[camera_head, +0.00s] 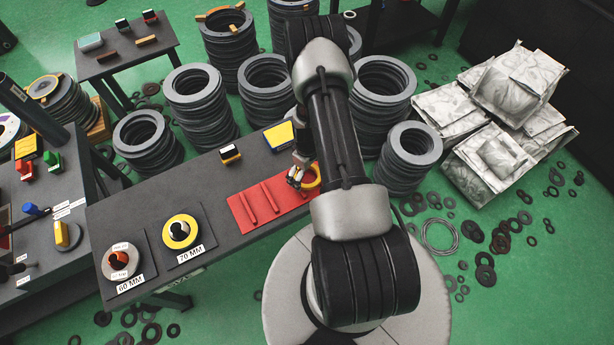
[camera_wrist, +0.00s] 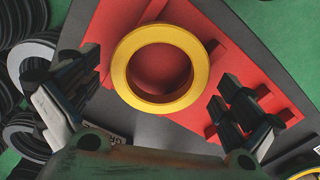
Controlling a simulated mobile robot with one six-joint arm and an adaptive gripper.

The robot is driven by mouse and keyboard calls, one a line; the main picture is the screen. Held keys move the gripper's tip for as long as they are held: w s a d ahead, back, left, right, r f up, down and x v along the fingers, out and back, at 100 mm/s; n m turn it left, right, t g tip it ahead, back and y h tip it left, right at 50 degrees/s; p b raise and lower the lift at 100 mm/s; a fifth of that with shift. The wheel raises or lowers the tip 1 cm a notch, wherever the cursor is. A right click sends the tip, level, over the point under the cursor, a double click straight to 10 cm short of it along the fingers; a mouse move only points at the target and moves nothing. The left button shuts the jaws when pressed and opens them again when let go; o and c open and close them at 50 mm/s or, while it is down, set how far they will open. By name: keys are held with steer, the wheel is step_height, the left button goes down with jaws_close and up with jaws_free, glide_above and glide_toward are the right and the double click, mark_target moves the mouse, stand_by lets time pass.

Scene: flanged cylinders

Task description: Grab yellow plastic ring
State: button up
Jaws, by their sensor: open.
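The yellow plastic ring (camera_wrist: 119,68) lies on a red ribbed mat (camera_wrist: 215,48) in the wrist view. In the head view, the ring (camera_head: 315,181) shows partly at the right end of the red mat (camera_head: 243,214), beside my arm. My gripper (camera_wrist: 155,82) is open and empty, with one finger left of the ring and one right of it. The fingers appear apart from the ring; their height above it is hard to tell. In the head view, my gripper (camera_head: 297,177) is small and partly hidden by my arm.
The dark table (camera_head: 150,190) also holds a 70 MM station (camera_head: 180,232) with a yellow ring and a 60 MM station (camera_head: 120,260) with a pale ring. Stacks of grey rings (camera_head: 200,105) stand behind. Wrapped bags (camera_head: 490,160) lie at the right.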

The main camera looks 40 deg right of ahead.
steer(key=shift+c, duration=0.6)
steer(key=c, duration=0.9)
steer(key=shift+r, duration=0.1)
step_height(320, 180, up, 20)
steer(key=p, duration=0.5)
